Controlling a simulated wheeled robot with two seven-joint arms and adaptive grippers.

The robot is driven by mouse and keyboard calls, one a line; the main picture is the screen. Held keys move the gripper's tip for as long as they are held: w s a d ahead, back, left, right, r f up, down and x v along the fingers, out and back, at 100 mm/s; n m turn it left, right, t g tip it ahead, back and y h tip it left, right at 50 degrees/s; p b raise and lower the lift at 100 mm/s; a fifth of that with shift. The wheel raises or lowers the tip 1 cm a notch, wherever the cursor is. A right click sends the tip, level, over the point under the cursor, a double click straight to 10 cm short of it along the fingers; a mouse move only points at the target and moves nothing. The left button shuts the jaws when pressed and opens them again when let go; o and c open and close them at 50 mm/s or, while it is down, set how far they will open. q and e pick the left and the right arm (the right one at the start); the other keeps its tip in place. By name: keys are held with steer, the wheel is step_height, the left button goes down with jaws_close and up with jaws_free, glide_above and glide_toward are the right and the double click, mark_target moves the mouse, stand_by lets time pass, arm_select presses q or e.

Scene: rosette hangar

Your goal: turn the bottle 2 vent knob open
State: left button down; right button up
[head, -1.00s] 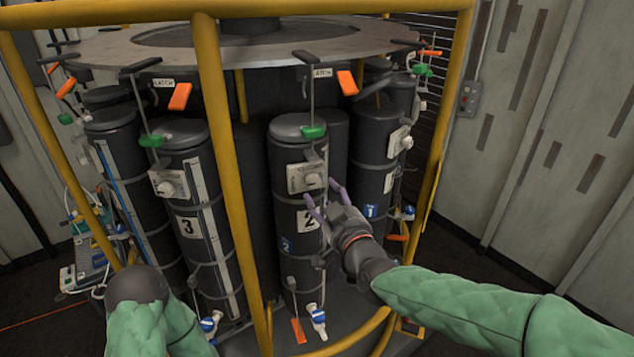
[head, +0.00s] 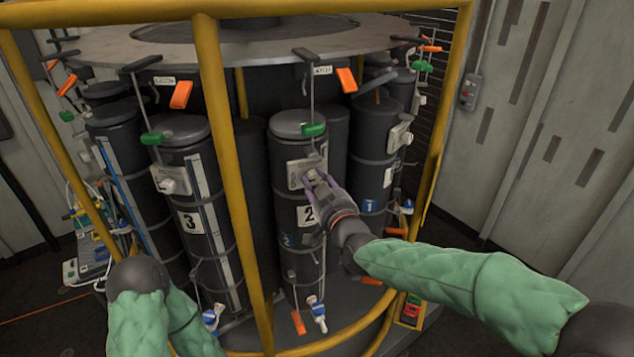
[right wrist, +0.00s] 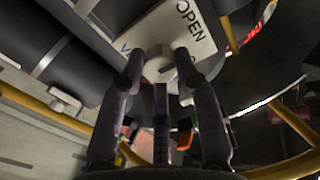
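Bottle 2 (head: 285,215) is a dark upright cylinder with a white number label, inside the yellow frame. Its pale vent plate (head: 294,176) is on the upper front. In the right wrist view the plate (right wrist: 205,22) reads OPEN, and the round grey vent knob (right wrist: 160,60) is at its middle. My right gripper (head: 313,180) is at the plate and partly hides the knob in the head view. Its dark fingers (right wrist: 159,68) are spread, one on each side of the knob; I cannot tell whether they touch it. My left gripper is out of view.
Bottle 3 (head: 188,200) stands to the left and bottle 1 (head: 371,180) to the right, each with its own vent plate. A yellow post (head: 222,150) stands between bottles 3 and 2. A green handle (head: 314,129) hangs above the plate.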

steer(key=shift+r, duration=0.1)
jaws_close()
steer(key=shift+n+b, duration=0.4)
steer(key=shift+b, duration=0.4)
steer(key=shift+r, duration=0.1)
steer(key=o, duration=1)
jaws_free()
steer(key=shift+o, duration=0.2)
steer(key=v, duration=1.2)
